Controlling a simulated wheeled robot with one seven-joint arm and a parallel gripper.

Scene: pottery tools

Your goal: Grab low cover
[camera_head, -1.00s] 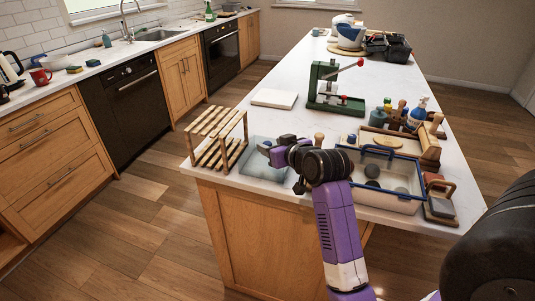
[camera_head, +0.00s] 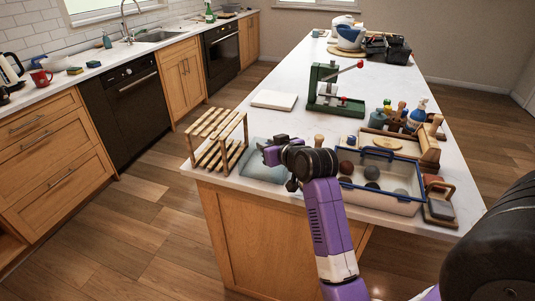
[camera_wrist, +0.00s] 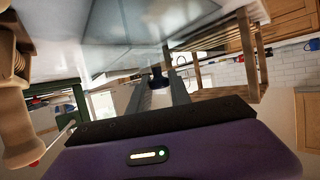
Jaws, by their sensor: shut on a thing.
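A pale blue-grey, see-through flat cover (camera_head: 262,173) is at the near left corner of the island counter. It also shows as a large glassy panel in the wrist view (camera_wrist: 125,42). My gripper (camera_head: 268,155) is just over it. In the wrist view a dark knob (camera_wrist: 158,77) sits between the fingertips (camera_wrist: 160,86), and my gripper is shut on it. The knob appears to belong to the cover. My wrist hides part of the cover in the head view, and I cannot tell whether the cover is raised off the counter.
A slatted wooden rack (camera_head: 217,142) stands close to the left of the cover. A blue-rimmed tray (camera_head: 408,203) with dark lumps is at the right. A green press (camera_head: 335,88) and white slab (camera_head: 275,99) stand behind. The counter around the slab is clear.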

